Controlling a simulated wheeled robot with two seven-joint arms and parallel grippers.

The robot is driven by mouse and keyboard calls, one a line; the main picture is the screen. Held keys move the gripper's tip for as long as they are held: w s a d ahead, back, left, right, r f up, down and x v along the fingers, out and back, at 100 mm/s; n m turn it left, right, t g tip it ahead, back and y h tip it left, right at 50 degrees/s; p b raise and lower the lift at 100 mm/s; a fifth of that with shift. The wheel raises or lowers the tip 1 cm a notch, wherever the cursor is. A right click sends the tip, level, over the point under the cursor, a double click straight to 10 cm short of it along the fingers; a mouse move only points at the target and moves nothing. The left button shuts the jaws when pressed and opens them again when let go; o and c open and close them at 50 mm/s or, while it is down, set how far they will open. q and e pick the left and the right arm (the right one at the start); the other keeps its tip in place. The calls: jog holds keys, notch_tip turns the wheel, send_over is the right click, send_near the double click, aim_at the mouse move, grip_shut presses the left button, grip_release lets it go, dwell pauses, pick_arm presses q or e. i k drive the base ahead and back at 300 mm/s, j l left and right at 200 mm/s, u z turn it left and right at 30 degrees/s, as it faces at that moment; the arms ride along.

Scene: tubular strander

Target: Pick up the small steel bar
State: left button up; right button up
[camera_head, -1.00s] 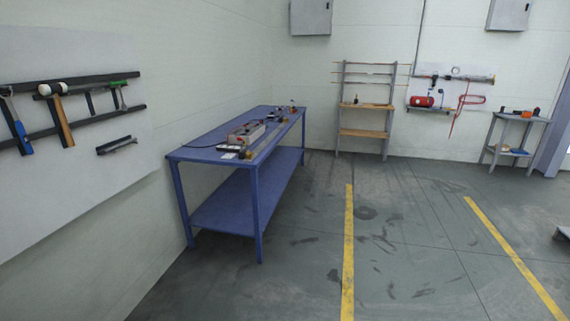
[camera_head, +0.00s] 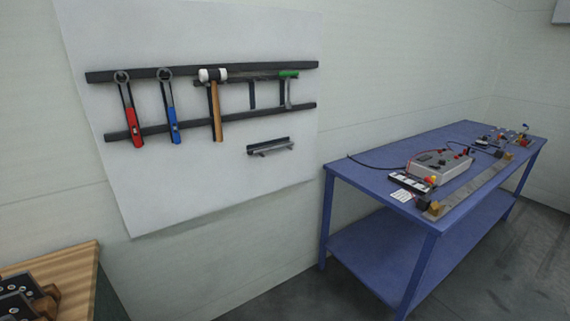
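A short dark rack (camera_head: 269,146) on the white wall board has a small grey metal bar-like piece (camera_head: 274,151) along its front. I cannot tell if that piece is loose or part of the rack. A longer flat metal bar (camera_head: 478,187) lies along the front edge of the blue table (camera_head: 375,178), with brass-coloured blocks at its ends. I cannot tell for sure which of these is the small steel bar. Neither of my grippers shows in the head view.
The wall board (camera_head: 200,190) carries red and blue wrenches, a hammer and a green-handled tool on dark rails. A grey instrument box (camera_head: 440,165) with cables stands on the blue table. A wooden-topped bench (camera_head: 60,258) is at lower left. Floor shows at lower right.

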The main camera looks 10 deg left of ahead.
aim_at(259, 151)
jog(key=i+u, duration=0.45)
jog(key=i, duration=0.5)
